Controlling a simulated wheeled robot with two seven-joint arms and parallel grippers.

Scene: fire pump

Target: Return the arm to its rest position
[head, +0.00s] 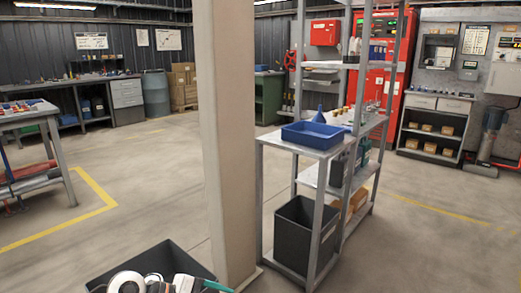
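Neither of my grippers can be made out in the head view. At the bottom edge, a dark open bin (165,252) is cut off by the frame. Rounded white-and-grey parts (128,280) and a teal piece (215,286) show in or in front of it. I cannot tell whether these parts are loose items or part of an arm.
A beige column (228,140) stands close ahead. A workbench (45,124) stands at left. The floor between is open, with yellow lines.

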